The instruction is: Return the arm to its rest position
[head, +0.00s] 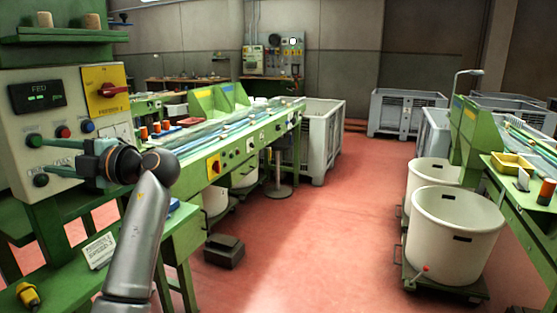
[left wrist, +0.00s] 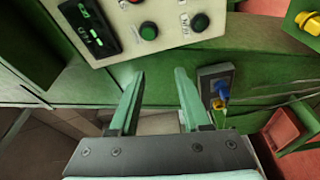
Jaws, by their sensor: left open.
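My left arm (head: 140,235) rises from the bottom of the head view and bends left at its wrist. My left gripper (head: 62,158) is in front of the control panel (head: 15,127) of the green machine. In the left wrist view the two fingers of my left gripper (left wrist: 160,98) are apart, with nothing between them. The panel (left wrist: 170,45) lies beyond the fingertips there, with a display, a red button and a green button. I cannot tell how far the fingertips are from it. My right gripper is in neither view.
A dark box with a blue part (left wrist: 217,85) is right of the fingers in the wrist view. A green conveyor bench (head: 230,150) runs behind my arm. White tubs (head: 455,240) and another bench stand at right. The red floor between is mostly clear, with a dark pedal (head: 224,251).

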